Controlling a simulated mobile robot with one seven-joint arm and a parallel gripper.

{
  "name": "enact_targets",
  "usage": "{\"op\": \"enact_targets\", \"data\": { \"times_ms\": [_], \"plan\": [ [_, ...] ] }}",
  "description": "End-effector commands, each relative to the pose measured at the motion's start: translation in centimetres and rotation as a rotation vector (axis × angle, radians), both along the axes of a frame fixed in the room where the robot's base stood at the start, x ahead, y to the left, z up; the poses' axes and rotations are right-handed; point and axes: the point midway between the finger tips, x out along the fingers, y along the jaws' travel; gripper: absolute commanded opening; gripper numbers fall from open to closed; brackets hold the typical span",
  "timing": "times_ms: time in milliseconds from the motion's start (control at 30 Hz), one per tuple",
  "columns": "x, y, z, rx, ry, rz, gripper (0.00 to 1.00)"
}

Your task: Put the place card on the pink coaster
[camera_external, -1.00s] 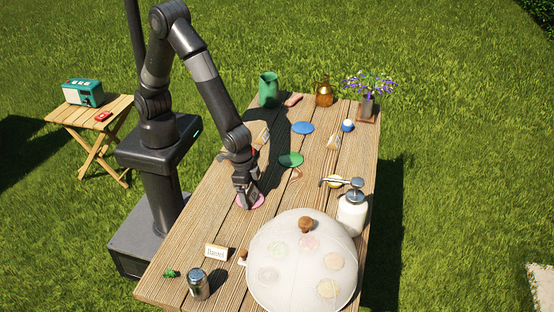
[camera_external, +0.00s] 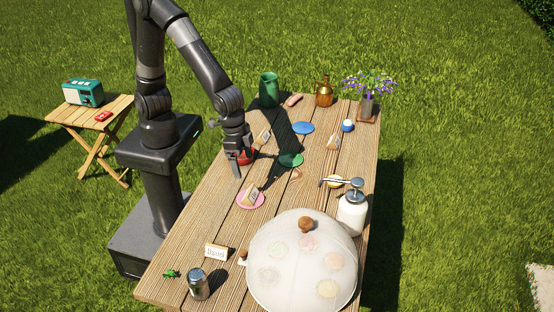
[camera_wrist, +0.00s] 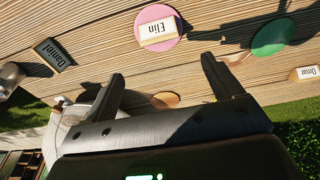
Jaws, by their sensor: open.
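A place card (camera_external: 252,191) stands on the pink coaster (camera_external: 242,202) near the middle of the table. In the wrist view the card (camera_wrist: 158,33) reads "Elin" and lies within or at the edge of the coaster (camera_wrist: 150,11). My gripper (camera_external: 238,167) is open and empty, behind and left of the coaster and apart from the card. In the wrist view its two fingers (camera_wrist: 165,85) are spread wide with nothing between them.
A "Daniel" card (camera_external: 216,251) stands at the front left, near a metal can (camera_external: 198,284). A mesh food cover (camera_external: 290,255) and a white pump bottle (camera_external: 352,214) stand at the right.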

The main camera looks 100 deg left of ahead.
Motion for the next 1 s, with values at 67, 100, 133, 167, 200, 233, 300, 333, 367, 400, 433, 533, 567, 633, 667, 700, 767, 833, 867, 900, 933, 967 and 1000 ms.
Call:
{"op": "enact_targets", "data": {
  "times_ms": [67, 100, 133, 167, 200, 233, 300, 333, 367, 400, 433, 533, 567, 633, 667, 700, 767, 833, 867, 900, 933, 967, 1000],
  "plan": [
    [-0.2, 0.9, 1.2, -0.008, -0.011, 0.005, 0.85],
    [-0.4, 1.6, 1.9, -0.013, -0.019, 0.007, 0.85],
    [-0.6, 2.2, 2.6, -0.016, -0.026, 0.007, 0.85],
    [-0.9, 3.0, 3.3, -0.021, -0.033, 0.009, 0.85],
    [-1.3, 4.0, 4.4, -0.027, -0.044, 0.010, 0.85],
    [-1.7, 4.9, 5.2, -0.032, -0.054, 0.011, 0.85],
    [-2.7, 6.8, 7.0, -0.041, -0.078, 0.012, 0.85],
    [-3.2, 7.7, 7.7, -0.044, -0.087, 0.012, 0.85],
    [-3.7, 8.5, 8.4, -0.046, -0.097, 0.012, 0.85],
    [-4.5, 9.5, 9.3, -0.049, -0.111, 0.012, 0.85],
    [-5.0, 10.2, 9.9, -0.051, -0.123, 0.011, 0.85],
    [-7.1, 12.7, 11.7, -0.054, -0.158, 0.011, 0.85],
    [-7.8, 13.4, 12.2, -0.054, -0.170, 0.011, 0.85],
    [-9.4, 14.9, 13.3, -0.053, -0.196, 0.011, 0.85],
    [-10.1, 15.5, 13.6, -0.051, -0.207, 0.011, 0.85],
    [-11.1, 16.2, 14.1, -0.049, -0.222, 0.010, 0.85],
    [-12.6, 17.3, 14.7, -0.044, -0.246, 0.010, 0.85],
    [-14.2, 18.4, 15.2, -0.035, -0.270, 0.008, 0.85],
    [-14.9, 18.8, 15.4, -0.031, -0.281, 0.009, 0.85],
    [-15.7, 19.2, 15.5, -0.026, -0.293, 0.007, 0.85],
    [-16.3, 19.5, 15.6, -0.023, -0.302, 0.007, 0.85],
    [-16.8, 19.8, 15.7, -0.018, -0.310, 0.006, 0.85],
    [-17.4, 20.1, 15.8, -0.014, -0.317, 0.006, 0.85]
  ]
}}
